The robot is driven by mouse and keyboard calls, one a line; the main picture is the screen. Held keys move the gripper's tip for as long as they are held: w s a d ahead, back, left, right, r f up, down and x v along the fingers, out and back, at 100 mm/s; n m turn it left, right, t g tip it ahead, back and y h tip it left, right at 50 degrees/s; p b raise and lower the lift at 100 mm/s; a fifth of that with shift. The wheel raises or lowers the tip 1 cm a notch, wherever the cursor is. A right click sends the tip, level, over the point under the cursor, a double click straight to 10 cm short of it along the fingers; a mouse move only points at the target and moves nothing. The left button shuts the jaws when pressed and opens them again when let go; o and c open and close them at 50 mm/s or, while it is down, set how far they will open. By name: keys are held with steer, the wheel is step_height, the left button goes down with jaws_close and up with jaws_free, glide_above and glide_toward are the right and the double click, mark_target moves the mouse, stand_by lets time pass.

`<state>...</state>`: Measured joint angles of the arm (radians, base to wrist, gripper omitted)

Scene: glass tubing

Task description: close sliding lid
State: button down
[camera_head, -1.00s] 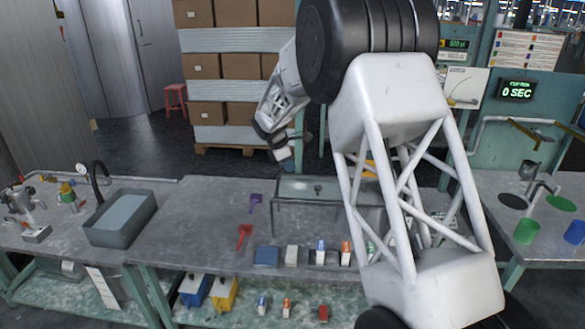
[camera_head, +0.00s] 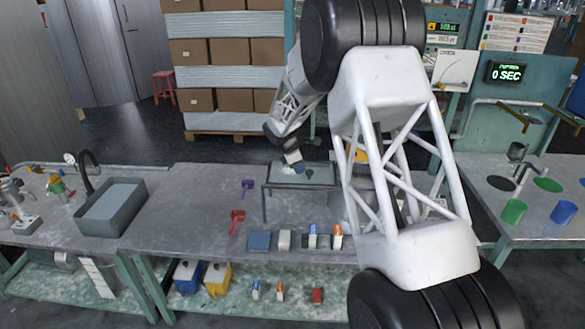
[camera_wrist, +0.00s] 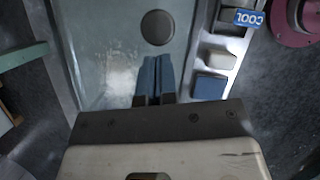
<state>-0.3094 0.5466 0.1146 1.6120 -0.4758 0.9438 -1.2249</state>
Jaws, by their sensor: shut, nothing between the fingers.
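The lid is a pale, glassy flat panel (camera_head: 325,180) on a dark-legged frame at the back of the workbench. A dark round knob (camera_wrist: 157,27) stands on it; in the head view the knob is small and sits just right of my gripper. My gripper (camera_head: 297,168) is over the far left part of the panel, tilted down. In the wrist view its two blue fingers (camera_wrist: 155,62) are together with nothing between them. They point toward the knob, with a small gap to it. I cannot tell whether the fingertips touch the panel.
A blue box (camera_head: 260,241), a white box (camera_head: 285,240) and small cartons (camera_head: 313,236) line the bench's front edge. Red (camera_head: 237,221) and purple (camera_head: 247,187) scoops lie left of the frame. A sink (camera_head: 113,207) is farther left. My arm hides the frame's right side.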

steer(key=shift+d, duration=0.25)
steer(key=d, duration=2.4)
steer(key=shift+d, duration=0.4)
steer(key=shift+a, duration=0.15)
steer(key=shift+s+a, duration=0.25)
steer(key=shift+a, duration=0.65)
steer(key=a+v, duration=0.1)
steer(key=v, duration=0.9)
steer(key=shift+s+a, duration=0.25)
steer(key=shift+a, duration=0.15)
